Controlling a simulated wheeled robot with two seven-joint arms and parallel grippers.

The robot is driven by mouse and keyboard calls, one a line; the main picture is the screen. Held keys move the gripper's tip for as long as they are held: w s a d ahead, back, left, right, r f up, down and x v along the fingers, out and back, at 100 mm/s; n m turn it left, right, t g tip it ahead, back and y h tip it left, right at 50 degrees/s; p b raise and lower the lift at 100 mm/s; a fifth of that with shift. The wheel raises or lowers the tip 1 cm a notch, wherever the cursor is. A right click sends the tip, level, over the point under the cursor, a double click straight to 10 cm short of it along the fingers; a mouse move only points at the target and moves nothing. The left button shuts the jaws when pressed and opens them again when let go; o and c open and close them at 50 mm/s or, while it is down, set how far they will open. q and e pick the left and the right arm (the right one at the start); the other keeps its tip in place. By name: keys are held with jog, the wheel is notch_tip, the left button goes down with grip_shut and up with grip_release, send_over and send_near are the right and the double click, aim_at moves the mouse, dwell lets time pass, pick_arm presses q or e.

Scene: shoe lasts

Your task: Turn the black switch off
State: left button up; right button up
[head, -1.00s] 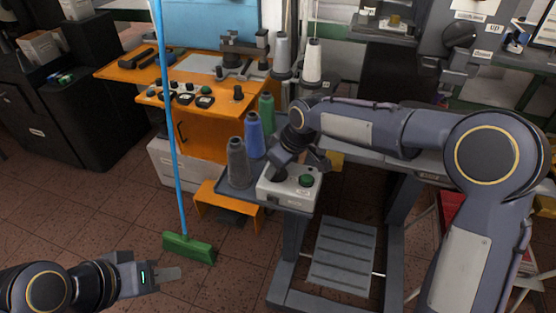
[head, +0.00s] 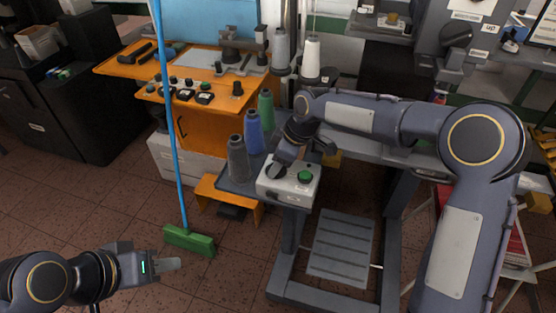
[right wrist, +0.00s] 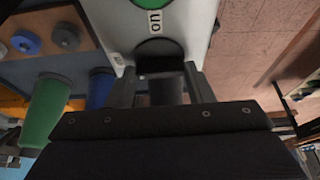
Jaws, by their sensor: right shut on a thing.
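The black switch (head: 277,171) is a round knob on top of a white control box (head: 286,194). A green button (head: 304,177) sits to its right. In the right wrist view the black switch (right wrist: 158,48) is between my right fingers, beside an "on" label. My right gripper (head: 284,160) reaches down from behind and is shut on the switch. Its fingers (right wrist: 161,85) show in the right wrist view; the palm hides part of the grip. My left gripper (head: 168,264) is low at the left, away from the box, and its finger gap cannot be made out.
Grey, blue and green thread cones (head: 251,132) stand just left of the box on the grey table. An orange bench (head: 185,100) with knobs is behind left. A green broom (head: 188,240) stands on the floor near my left gripper.

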jog(key=o, duration=1)
jog(key=w+v, duration=0.1)
jog(key=v, duration=0.6)
jog(key=shift+s+r, duration=0.45)
jog(key=shift+s, duration=0.1)
jog(key=shift+d, duration=0.15)
